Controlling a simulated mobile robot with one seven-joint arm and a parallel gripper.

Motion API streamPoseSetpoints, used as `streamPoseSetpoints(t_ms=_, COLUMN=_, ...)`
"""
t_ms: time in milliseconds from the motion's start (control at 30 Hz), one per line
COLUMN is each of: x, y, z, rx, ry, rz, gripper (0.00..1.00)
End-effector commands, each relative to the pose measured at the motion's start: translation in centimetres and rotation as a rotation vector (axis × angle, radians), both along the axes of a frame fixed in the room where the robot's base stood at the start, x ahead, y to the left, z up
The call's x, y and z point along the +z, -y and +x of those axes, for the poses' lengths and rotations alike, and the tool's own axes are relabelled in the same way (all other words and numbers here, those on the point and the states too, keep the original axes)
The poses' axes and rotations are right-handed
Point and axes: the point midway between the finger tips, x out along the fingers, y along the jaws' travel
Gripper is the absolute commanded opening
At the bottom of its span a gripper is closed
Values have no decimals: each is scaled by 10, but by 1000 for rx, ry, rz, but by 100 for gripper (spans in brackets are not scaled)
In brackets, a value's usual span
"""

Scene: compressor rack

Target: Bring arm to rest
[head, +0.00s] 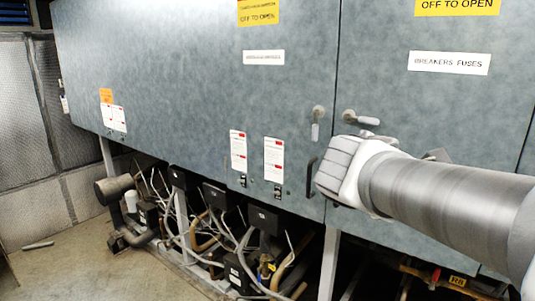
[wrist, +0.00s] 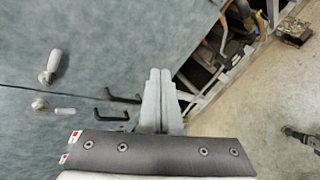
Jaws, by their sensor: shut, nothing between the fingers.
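My arm reaches in from the right edge of the head view, in front of the grey-blue cabinet (head: 200,80). The end of my arm, with my gripper (wrist: 160,72), is near the cabinet doors. In the wrist view the two light grey fingers lie side by side, shut and empty. Their tips point towards the cabinet's lower edge and the open space below. In the head view the fingers cannot be made out behind the wrist. The fingers appear apart from the black door handles (wrist: 110,115), though the exact gap cannot be told.
Two round latches with light grey levers (head: 317,120) (head: 360,118) sit on the doors. A black handle (head: 311,178) is just left of my wrist. Pipes, cables and black boxes (head: 265,218) crowd the rack below. The floor (head: 80,270) at lower left is mostly clear.

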Motion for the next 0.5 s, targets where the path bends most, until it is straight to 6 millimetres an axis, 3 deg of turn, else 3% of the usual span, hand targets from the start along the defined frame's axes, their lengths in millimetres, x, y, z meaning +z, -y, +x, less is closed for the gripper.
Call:
streamPoseSetpoints(t_ms=100, x=-33, y=0, z=-42, rx=-175, ry=71, rz=293, gripper=0)
streamPoseSetpoints(t_ms=300, x=-85, y=-24, z=-101, rx=-493, ry=172, rz=783, gripper=0)
streamPoseSetpoints(t_ms=500, x=-117, y=-59, z=-140, rx=-783, ry=231, rz=1186, gripper=0)
